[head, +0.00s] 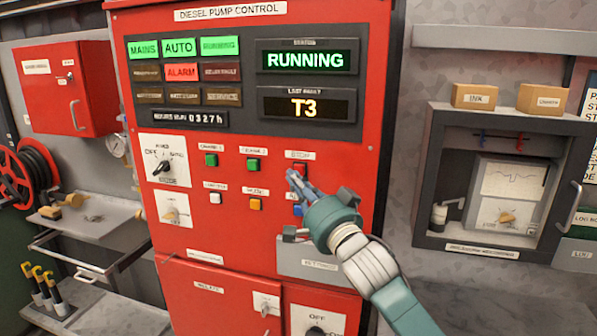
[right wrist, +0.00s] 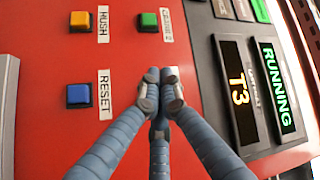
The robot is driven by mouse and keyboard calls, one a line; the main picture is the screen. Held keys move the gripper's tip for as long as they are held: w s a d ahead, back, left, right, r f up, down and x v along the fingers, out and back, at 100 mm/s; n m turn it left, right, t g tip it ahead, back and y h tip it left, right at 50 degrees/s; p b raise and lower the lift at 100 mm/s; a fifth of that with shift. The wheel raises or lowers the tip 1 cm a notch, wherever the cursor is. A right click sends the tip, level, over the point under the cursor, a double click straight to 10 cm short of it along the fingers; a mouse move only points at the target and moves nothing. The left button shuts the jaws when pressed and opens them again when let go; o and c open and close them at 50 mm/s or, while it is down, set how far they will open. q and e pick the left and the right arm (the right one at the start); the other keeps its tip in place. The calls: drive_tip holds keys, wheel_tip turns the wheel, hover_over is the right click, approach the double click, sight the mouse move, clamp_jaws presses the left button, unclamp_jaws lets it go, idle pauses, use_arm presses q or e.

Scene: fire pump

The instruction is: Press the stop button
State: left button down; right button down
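The red diesel pump control panel (head: 222,228) fills the middle of the head view. The stop button (head: 301,167) is a small red button under a white label, at the right of the upper button row. My right gripper (head: 293,177) is at the button's lower left, its fingertips covering part of it; I cannot tell if they touch it. In the right wrist view the fingers (right wrist: 160,84) are shut together and empty, and they hide the stop button. The status display (head: 305,60) reads RUNNING. My left gripper is not in view.
Green buttons (head: 253,164) sit left of the stop button. The blue reset button (right wrist: 79,95) and yellow hush button (right wrist: 80,18) are close by in the right wrist view. A grey recorder box (head: 428,190) is on the wall at the right.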

drive_tip(key=shift+w, duration=0.15)
drive_tip(key=shift+w+d, duration=0.1)
drive_tip(key=shift+w, duration=0.15)
